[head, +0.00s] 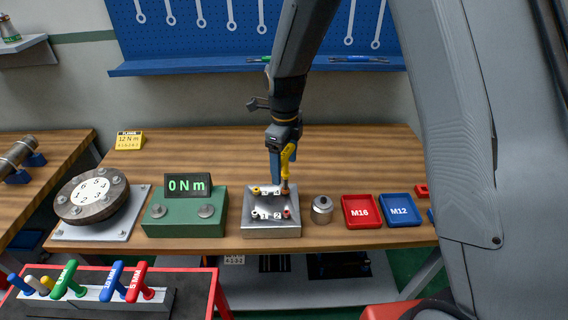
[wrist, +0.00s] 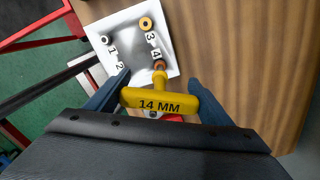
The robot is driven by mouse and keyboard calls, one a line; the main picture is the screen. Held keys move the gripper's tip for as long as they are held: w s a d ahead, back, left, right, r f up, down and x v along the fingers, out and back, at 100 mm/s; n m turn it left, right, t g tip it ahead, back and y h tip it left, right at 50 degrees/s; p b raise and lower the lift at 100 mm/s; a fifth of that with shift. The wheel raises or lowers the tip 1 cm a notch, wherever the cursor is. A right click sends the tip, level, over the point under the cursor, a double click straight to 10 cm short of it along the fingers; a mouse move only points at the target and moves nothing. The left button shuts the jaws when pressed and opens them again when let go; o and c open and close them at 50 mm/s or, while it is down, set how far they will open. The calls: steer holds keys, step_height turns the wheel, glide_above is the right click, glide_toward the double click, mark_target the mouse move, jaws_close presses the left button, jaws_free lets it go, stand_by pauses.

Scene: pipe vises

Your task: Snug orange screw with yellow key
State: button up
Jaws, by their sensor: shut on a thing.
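My gripper (head: 281,168) is shut on the yellow key (head: 288,160), a T-handled key marked 14 MM. In the wrist view my gripper's blue fingers (wrist: 159,80) stand on either side of the key's handle (wrist: 160,101). The key points down at an orange-brown screw (wrist: 160,65) by label 4 on the metal block (head: 270,229). The key's tip overlaps that screw, and I cannot tell how deeply it is seated. A yellow-orange ring-like screw (wrist: 146,23) sits by label 3, and a pale one (wrist: 104,40) by label 1. A reddish screw (head: 287,213) is near label 2.
A green box (head: 184,222) reading 0 Nm stands left of the block. A metal cylinder (head: 322,210), a red M16 tray (head: 361,211) and a blue M12 tray (head: 400,210) stand to the right. Green, blue and red T-keys stand in a rack (head: 100,303) in front.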

steer(key=shift+s+f+m, duration=0.15)
steer(key=shift+f+m, duration=0.05)
steer(key=shift+m, duration=0.3)
steer(key=shift+r, duration=0.1)
steer(key=shift+r, duration=0.65)
